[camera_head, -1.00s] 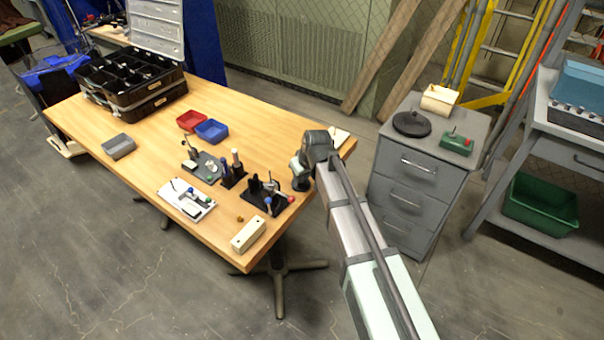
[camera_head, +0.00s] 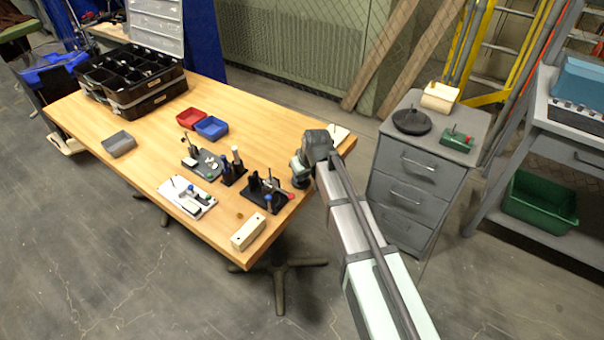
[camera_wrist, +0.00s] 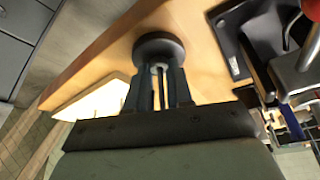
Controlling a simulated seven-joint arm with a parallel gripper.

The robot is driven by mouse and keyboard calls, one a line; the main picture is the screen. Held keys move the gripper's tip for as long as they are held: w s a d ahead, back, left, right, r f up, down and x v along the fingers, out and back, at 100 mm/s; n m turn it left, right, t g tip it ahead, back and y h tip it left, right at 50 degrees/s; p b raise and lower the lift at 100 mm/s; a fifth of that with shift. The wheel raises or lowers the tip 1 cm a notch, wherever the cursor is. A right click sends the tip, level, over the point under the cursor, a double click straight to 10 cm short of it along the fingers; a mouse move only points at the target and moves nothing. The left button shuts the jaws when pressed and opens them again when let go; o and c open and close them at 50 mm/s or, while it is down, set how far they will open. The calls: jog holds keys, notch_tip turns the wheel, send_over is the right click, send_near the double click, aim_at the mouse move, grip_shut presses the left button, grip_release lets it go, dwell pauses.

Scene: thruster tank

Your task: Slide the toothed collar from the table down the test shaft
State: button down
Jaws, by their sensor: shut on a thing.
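My gripper (camera_wrist: 160,85) points down over the right end of the table and is shut on a dark round piece (camera_wrist: 158,46). This may be the toothed collar, but no teeth can be made out. It is hard to tell whether the piece touches the table. In the head view my gripper (camera_head: 299,170) is small and partly hidden by my wrist. Several fixtures with upright posts stand left of it, the nearest a black-based fixture (camera_head: 264,192). I cannot tell which post is the test shaft.
A pale plate with a thin upright (camera_head: 339,132) lies at the table's right corner. A cream block (camera_head: 248,232) is at the front edge. Red (camera_head: 191,119) and blue (camera_head: 211,128) trays sit farther back. A grey drawer cabinet (camera_head: 420,165) stands right of the table.

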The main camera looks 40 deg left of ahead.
jog(key=c, duration=0.9)
grip_release()
jog(key=shift+w+a+r+v, duration=0.1)
jog(key=shift+a+v, duration=0.15)
jog(key=shift+v, duration=2.65)
jog(key=shift+w+a+r+v, duration=0.15)
jog(key=shift+a+v, duration=0.1)
jog(key=shift+v, duration=2.7)
jog(key=shift+w+a+r+v, duration=0.1)
jog(key=shift+a+v, duration=0.15)
jog(key=shift+v, duration=2.65)
